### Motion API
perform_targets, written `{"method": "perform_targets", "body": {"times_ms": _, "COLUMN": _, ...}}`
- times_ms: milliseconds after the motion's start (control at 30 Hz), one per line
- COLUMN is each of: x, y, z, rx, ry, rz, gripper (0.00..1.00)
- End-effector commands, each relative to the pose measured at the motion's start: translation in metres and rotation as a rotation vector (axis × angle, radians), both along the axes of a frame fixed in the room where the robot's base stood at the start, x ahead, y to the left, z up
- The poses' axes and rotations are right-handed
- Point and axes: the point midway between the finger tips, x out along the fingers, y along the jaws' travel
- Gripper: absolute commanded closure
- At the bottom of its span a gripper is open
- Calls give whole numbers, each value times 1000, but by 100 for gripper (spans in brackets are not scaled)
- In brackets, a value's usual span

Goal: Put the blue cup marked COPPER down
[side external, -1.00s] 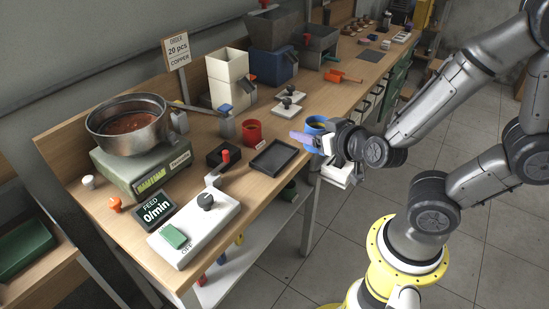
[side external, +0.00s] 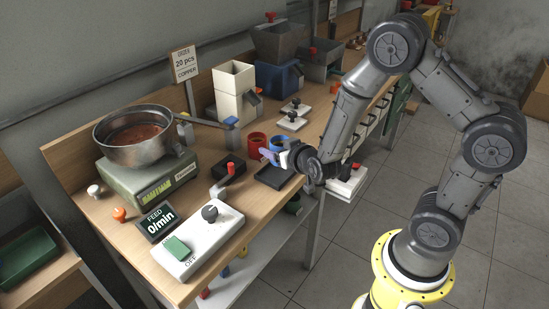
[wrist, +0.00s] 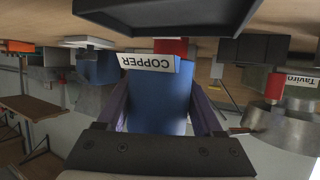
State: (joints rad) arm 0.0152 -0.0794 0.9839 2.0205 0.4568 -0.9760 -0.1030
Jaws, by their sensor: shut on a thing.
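The blue cup (side external: 280,143) is held upright between the purple fingers of my gripper (side external: 272,154). In the wrist view the blue cup (wrist: 157,100) fills the middle, and its white COPPER label (wrist: 149,62) appears upside down. My gripper (wrist: 161,112) is shut on the cup, with one finger on each side. The cup is beside the red cup (side external: 257,140), just behind the black tray (side external: 274,177). Whether its base touches the bench is hidden by my gripper.
The tray (wrist: 160,20) also shows in the wrist view. A black box with a red knob (side external: 229,170) stands left of it. The scale with a metal pan (side external: 137,130), white feed control box (side external: 202,238) and white hopper (side external: 234,90) are on the bench (side external: 130,235).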

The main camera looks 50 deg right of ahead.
Motion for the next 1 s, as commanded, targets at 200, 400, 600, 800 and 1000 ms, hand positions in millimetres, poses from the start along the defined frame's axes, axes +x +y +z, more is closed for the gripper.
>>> {"method": "perform_targets", "body": {"times_ms": 200, "x": 5, "y": -1, "z": -26, "rx": 0, "ry": 5, "rz": 1, "gripper": 94}}
{"method": "perform_targets", "body": {"times_ms": 400, "x": 6, "y": -1, "z": -37, "rx": 0, "ry": -1, "rz": 0, "gripper": 94}}
{"method": "perform_targets", "body": {"times_ms": 600, "x": 5, "y": -1, "z": -37, "rx": 0, "ry": -1, "rz": 0, "gripper": 94}}
{"method": "perform_targets", "body": {"times_ms": 800, "x": 5, "y": -1, "z": -40, "rx": 0, "ry": 1, "rz": 0, "gripper": 21}}
{"method": "perform_targets", "body": {"times_ms": 1000, "x": 5, "y": -1, "z": -40, "rx": 0, "ry": 1, "rz": 0, "gripper": 19}}
